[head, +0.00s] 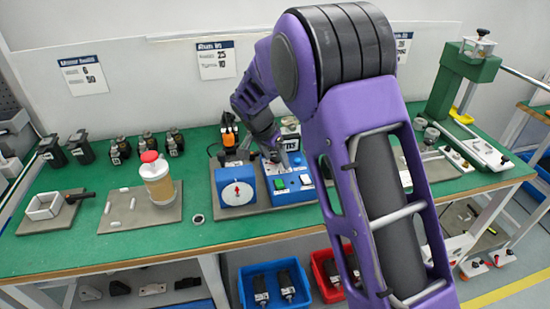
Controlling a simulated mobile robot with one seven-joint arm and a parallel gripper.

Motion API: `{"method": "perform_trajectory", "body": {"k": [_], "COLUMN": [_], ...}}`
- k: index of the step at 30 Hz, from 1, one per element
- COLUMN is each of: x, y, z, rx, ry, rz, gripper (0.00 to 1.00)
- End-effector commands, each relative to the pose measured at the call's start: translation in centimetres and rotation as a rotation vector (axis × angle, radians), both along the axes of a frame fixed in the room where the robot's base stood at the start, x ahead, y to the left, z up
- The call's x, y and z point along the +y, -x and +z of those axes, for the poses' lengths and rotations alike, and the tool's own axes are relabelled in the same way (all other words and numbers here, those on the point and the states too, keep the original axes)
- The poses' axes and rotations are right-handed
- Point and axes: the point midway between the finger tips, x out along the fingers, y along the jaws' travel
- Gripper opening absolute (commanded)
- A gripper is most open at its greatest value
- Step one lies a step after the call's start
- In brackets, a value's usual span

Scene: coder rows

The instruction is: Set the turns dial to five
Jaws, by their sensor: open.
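A blue box with a round white dial (237,193) and a red pointer stands near the front edge of the green bench. The pointer looks roughly upright; its scale marks are too small to read. A blue control panel (291,187) with a green button and a white button adjoins it on the right. My gripper (272,157) is at the back of this panel, right of and behind the dial, apart from the dial. It is small and partly hidden, but looks open and empty. My purple arm hides part of the panel's right side.
A small round part (198,219) lies left of the dial. A green press (462,80) stands at the right. Wall cards (215,60) hang behind.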

Motion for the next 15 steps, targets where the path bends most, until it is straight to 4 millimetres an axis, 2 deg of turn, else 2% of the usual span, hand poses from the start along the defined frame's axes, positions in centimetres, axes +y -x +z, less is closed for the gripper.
{"method": "perform_trajectory", "body": {"k": [7, 15], "x": [0.01, 0.03], "y": [-0.03, -0.02], "z": [-0.01, 0.01], "rx": [-0.001, -0.001], "ry": [-0.001, -0.001], "rz": [0.000, 0.000], "gripper": [0.72, 0.23]}}
